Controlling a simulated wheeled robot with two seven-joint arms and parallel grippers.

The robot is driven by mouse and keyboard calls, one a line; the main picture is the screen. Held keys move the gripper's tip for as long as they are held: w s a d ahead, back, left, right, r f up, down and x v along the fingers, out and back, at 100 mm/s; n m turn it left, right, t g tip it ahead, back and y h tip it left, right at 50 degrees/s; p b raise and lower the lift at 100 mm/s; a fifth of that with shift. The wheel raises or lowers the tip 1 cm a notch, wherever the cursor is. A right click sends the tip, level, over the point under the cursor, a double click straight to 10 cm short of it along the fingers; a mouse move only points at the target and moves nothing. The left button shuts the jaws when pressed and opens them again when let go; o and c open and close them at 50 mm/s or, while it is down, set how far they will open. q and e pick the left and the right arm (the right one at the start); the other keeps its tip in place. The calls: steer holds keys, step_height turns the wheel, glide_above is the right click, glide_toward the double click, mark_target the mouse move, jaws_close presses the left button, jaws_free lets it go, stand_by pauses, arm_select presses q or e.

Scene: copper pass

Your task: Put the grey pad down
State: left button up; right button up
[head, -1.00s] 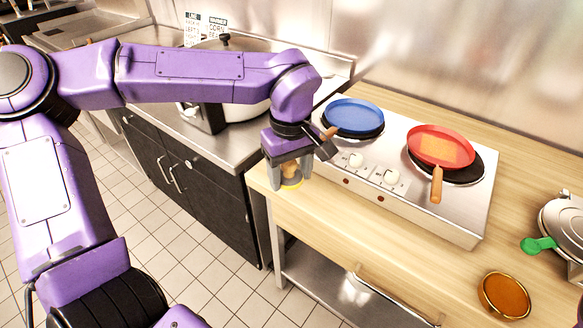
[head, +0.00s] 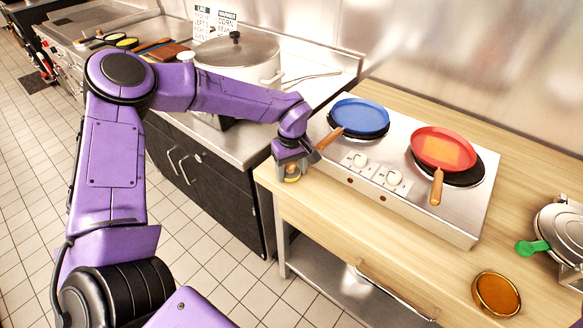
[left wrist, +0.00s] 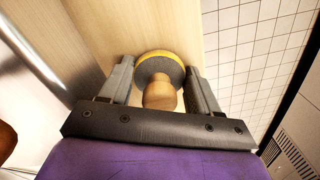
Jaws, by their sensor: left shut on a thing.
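The grey pad (left wrist: 160,66) is a round disc with a yellow rim and a light wooden knob. In the left wrist view the knob sits between the two fingers of my left gripper (left wrist: 158,74), which is shut on it. In the head view the left gripper (head: 291,168) points down at the left end of the wooden counter (head: 340,215), near its edge. The pad (head: 292,179) shows low between the fingers, mostly hidden. I cannot tell whether it touches the wood. My right gripper is not in view.
A steel hob (head: 410,200) with a blue pan (head: 360,115) and a red pan (head: 430,145) stands right of the gripper. A large pot (head: 235,65) is on the steel counter behind. An amber dish (head: 497,293) lies front right. The counter front between is clear.

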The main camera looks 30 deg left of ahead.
arm_select(q)
steer(key=shift+s+f, duration=0.4)
steer(key=shift+f, duration=0.1)
steer(key=o, duration=0.7)
steer(key=shift+d, duration=0.1)
steer(key=shift+c, duration=0.2)
steer(key=shift+o, duration=0.4)
steer(key=shift+f, duration=0.2)
steer(key=shift+s, duration=0.1)
steer(key=r, duration=0.9)
steer(key=w+r+b, duration=0.1)
steer(key=r, duration=0.3)
steer(key=shift+r, duration=0.25)
